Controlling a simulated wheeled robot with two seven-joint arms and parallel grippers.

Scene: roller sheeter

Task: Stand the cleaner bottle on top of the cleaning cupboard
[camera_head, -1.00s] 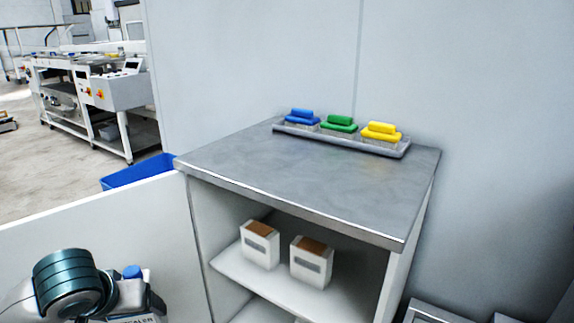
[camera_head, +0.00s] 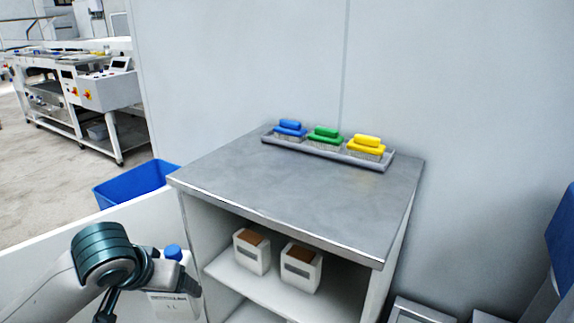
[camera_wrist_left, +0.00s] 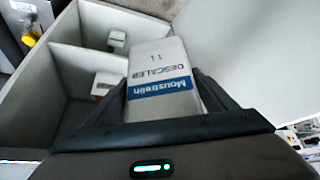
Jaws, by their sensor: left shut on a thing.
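My left gripper (camera_head: 160,272) is shut on the cleaner bottle (camera_head: 176,304), a white bottle with a blue cap. The bottle is upright in front of the cupboard's left side, below the level of its top. In the left wrist view the bottle (camera_wrist_left: 158,72) sits between the two fingers, its label reading "DESCALER". The cleaning cupboard (camera_head: 300,205) has a flat grey top, with a wide bare area in front of a tray. My right gripper is not in view.
A grey tray (camera_head: 378,164) with blue, green and yellow brushes lies along the back of the top. Two white boxes (camera_head: 300,268) stand on the shelf below. An open white door panel (camera_head: 120,222) and a blue bin (camera_head: 130,187) are at the left. A wall stands behind.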

